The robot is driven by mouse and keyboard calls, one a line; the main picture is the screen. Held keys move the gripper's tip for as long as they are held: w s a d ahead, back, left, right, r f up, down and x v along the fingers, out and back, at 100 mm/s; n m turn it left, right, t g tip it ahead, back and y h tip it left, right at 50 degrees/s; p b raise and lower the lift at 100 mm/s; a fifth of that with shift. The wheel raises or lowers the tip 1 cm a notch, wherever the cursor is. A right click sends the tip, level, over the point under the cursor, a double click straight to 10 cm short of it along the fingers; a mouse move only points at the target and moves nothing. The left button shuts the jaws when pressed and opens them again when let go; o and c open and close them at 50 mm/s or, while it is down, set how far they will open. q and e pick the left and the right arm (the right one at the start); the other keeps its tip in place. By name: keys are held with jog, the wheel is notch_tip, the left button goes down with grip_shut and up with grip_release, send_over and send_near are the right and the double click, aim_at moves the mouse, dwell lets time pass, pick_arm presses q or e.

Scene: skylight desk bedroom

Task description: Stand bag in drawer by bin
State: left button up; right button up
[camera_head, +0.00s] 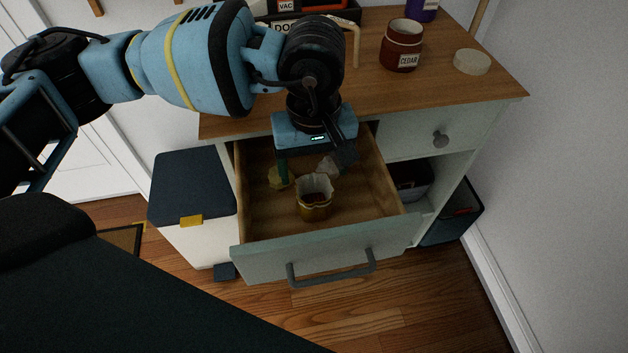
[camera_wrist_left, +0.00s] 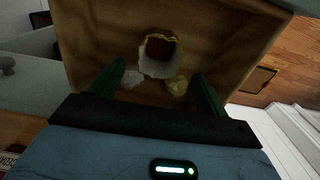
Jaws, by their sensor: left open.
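The bag (camera_head: 315,198), yellowish brown with a pale ragged rim, stands apparently upright with its mouth open in the pulled-out drawer (camera_head: 262,225). The left wrist view shows its mouth and reddish-brown contents (camera_wrist_left: 160,48). My left gripper (camera_head: 312,170) points down over the back of the drawer, behind the bag. Its green fingers are apart with nothing held between them; the bag lies beyond the fingertips (camera_wrist_left: 158,72) in the wrist view. The bin (camera_head: 192,235), white with a dark lid, stands left of the drawer. My right gripper is out of view.
A crumpled whitish piece (camera_head: 328,164) and a yellowish piece (camera_head: 278,178) lie in the drawer behind the bag. The desktop (camera_head: 440,90) above carries a brown CEDAR jar (camera_head: 402,45) and a round pale lid (camera_head: 472,61). The drawer's right part is clear.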

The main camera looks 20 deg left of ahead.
pick_arm(q)
notch_tip(320, 180, up, 4)
jog(key=shift+f, duration=0.2)
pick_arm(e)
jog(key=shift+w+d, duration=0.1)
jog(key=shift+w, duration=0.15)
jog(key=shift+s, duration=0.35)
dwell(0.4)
